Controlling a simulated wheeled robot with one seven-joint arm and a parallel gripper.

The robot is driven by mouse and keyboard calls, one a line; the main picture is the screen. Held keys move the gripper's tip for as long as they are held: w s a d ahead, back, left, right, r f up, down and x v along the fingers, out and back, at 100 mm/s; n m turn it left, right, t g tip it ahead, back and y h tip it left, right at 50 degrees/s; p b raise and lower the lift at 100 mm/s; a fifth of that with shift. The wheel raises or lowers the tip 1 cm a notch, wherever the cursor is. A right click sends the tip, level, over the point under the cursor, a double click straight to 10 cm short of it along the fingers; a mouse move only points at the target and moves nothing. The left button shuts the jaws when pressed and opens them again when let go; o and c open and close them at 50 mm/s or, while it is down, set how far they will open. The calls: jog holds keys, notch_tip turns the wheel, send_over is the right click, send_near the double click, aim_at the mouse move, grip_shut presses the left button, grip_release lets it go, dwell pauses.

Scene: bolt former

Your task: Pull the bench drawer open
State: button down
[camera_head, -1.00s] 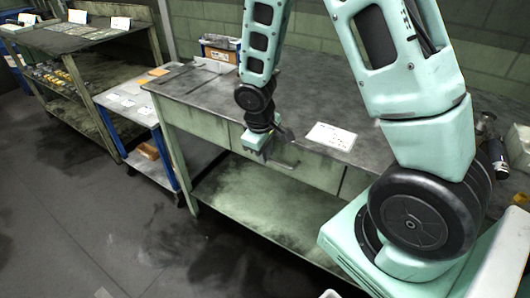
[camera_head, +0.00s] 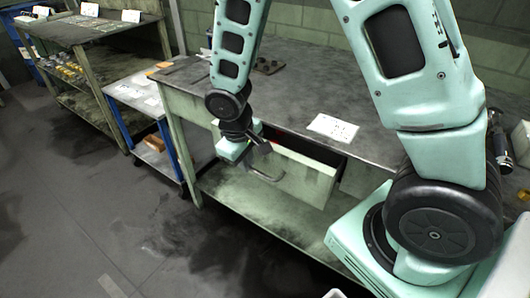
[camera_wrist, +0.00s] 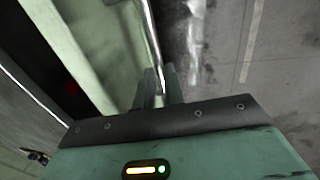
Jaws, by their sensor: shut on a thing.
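The bench drawer (camera_head: 304,178) has a pale green front and stands partly out of the grey-topped bench (camera_head: 330,95), with a dark gap behind its front. Its metal bar handle (camera_head: 268,178) runs along the front. My gripper (camera_head: 244,165) is at the left part of the handle. In the wrist view my gripper (camera_wrist: 160,85) is shut on the handle (camera_wrist: 152,40), which passes between the fingers beside the drawer front (camera_wrist: 110,45). The fingertips are partly hidden in the head view.
A white card (camera_head: 333,128) lies on the bench top. A lower shelf (camera_head: 250,215) runs under the drawer. A blue-framed cart (camera_head: 140,97) stands left of the bench. The floor (camera_head: 110,220) in front is clear.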

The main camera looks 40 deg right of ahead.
jog(key=s+a, duration=0.3)
jog(key=a, duration=0.6)
jog(key=s+a, duration=0.4)
jog(key=a, duration=0.6)
jog(key=shift+b, duration=0.4)
jog(key=c, duration=1.8)
grip_release()
jog(key=shift+o, duration=0.2)
jog(key=s+a+r+p, duration=0.1)
jog(key=a+r, duration=0.2)
jog(key=r, duration=1.4)
jog(key=shift+p, duration=0.35)
jog(key=s+d+r+n+y+p, duration=0.2)
jog(key=s+d+p, duration=0.5)
jog(key=s, duration=0.5)
notch_tip(320, 180, up, 3)
jog(key=d+n, duration=0.1)
jog(key=d, duration=0.1)
jog(key=shift+s+d+f+g+y+p, duration=0.2)
jog(key=shift+d+g+y+p, duration=0.1)
jog(key=shift+d+g+p, duration=0.1)
